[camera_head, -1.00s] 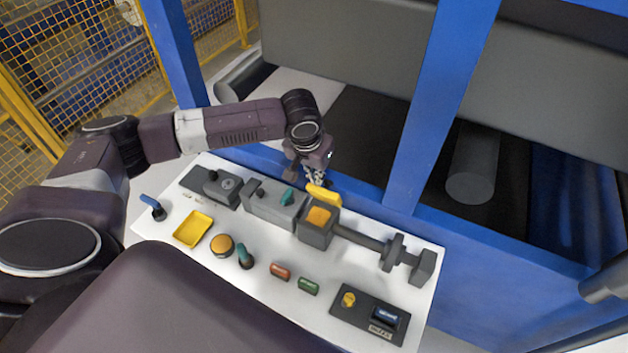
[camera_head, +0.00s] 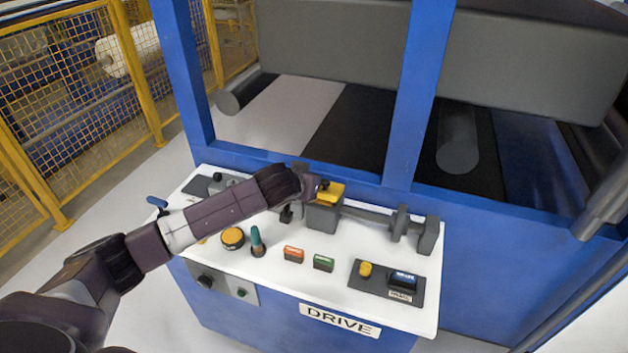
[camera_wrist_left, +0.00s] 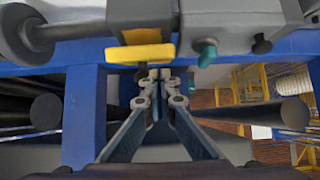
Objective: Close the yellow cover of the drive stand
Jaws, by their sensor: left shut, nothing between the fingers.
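The yellow cover (camera_head: 333,189) is at the top of the dark grey box (camera_head: 322,218) on the drive stand. In the head view I cannot tell whether it lies fully flat. My right gripper is not in view.
The white panel (camera_head: 290,285) carries a yellow round button (camera_head: 232,237), a teal-topped lever (camera_head: 256,240), a red button (camera_head: 293,254), a green button (camera_head: 324,262) and a dark switch plate (camera_head: 386,284). A grey shaft (camera_head: 370,214) extends right from the box. A blue post (camera_head: 410,120) rises behind.

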